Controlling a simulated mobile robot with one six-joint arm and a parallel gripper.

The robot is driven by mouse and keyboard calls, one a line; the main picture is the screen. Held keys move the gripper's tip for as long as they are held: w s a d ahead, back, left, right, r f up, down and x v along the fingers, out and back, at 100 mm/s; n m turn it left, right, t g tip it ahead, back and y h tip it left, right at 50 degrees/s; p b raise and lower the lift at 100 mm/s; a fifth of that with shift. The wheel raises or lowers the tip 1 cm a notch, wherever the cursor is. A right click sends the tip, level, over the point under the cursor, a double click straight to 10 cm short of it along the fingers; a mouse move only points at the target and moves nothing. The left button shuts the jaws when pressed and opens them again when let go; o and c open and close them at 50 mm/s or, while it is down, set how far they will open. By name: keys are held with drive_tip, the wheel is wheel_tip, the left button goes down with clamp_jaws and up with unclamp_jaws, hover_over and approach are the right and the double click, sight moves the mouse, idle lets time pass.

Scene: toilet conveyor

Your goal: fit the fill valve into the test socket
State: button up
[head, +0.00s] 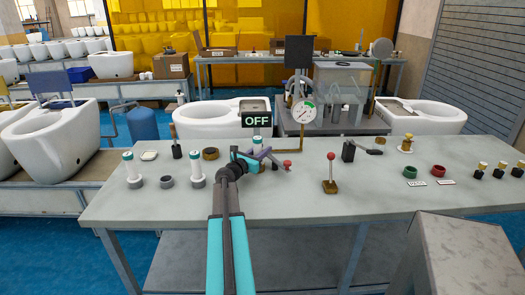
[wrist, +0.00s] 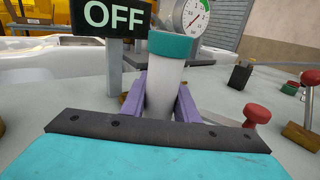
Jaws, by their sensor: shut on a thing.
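My gripper (head: 259,153) is shut on a white fill valve with a teal cap (head: 257,140), near the OFF sign. In the wrist view the valve (wrist: 164,85) stands about upright between the two purple fingers (wrist: 162,103). Its lower end is hidden by my gripper. No test socket can be made out under it, so I cannot tell whether the valve is in a socket or above one.
The OFF sign (head: 256,120) stands close behind the held valve, with a pressure gauge (head: 304,112) behind. A red knob (head: 288,164) is just right of my gripper. A red-topped lever (head: 331,172) stands farther right. The table's front middle is bare.

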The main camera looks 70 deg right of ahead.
drive_tip(key=shift+f, duration=0.25)
drive_tip(key=o, duration=1.2)
drive_tip(key=shift+a, duration=0.1)
drive_tip(key=shift+b+v, duration=1.1)
drive_tip(key=shift+v, duration=5.75)
